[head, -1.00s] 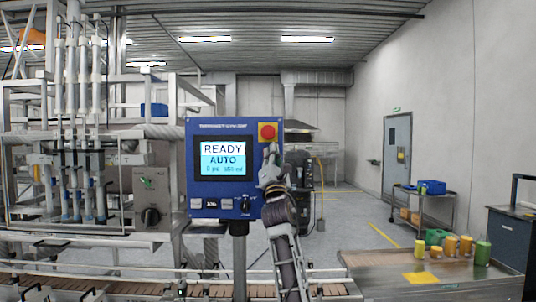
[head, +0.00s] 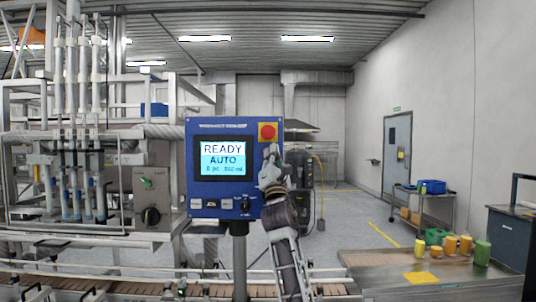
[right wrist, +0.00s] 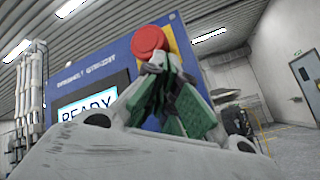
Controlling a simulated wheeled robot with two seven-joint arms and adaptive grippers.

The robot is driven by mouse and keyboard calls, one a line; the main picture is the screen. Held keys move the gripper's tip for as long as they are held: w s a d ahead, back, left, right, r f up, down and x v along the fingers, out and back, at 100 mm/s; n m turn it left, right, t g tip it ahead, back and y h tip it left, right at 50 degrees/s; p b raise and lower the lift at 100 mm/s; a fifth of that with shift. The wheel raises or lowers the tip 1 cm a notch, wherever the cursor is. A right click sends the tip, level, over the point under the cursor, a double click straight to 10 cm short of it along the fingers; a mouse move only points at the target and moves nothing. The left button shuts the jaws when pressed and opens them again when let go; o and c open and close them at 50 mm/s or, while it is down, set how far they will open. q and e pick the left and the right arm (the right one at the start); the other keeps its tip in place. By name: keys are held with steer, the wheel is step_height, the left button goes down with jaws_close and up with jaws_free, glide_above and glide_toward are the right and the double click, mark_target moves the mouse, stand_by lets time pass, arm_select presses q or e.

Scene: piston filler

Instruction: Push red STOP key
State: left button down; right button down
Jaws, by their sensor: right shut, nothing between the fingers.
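The red STOP key (head: 267,132) is a round mushroom button on a yellow square plate. It sits at the top right of the blue control panel (head: 222,127). My right gripper (head: 274,150) is shut and empty, with its fingers pointing up just below the key. In the right wrist view the red key (right wrist: 150,40) stands right above the tips of the shut gripper (right wrist: 157,62), which overlap its lower edge. I cannot tell whether they touch. My left gripper is not in view.
The panel's screen (head: 223,158) reads READY AUTO, with small keys and a knob (head: 245,205) below. The filling machine (head: 80,130) stands left and a conveyor (head: 130,284) runs along the front. A table (head: 375,268) with colored containers is at the right.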

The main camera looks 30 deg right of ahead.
steer(key=shift+s+a+p, duration=0.15)
steer(key=shift+s+a, duration=0.3)
steer(key=shift+s, duration=0.25)
steer(key=shift+s+a+p, duration=0.15)
steer(key=shift+s+a, duration=0.25)
steer(key=shift+s, duration=0.35)
steer(key=shift+s+a+p, duration=0.15)
steer(key=shift+s+a, duration=0.3)
steer(key=shift+s, duration=0.25)
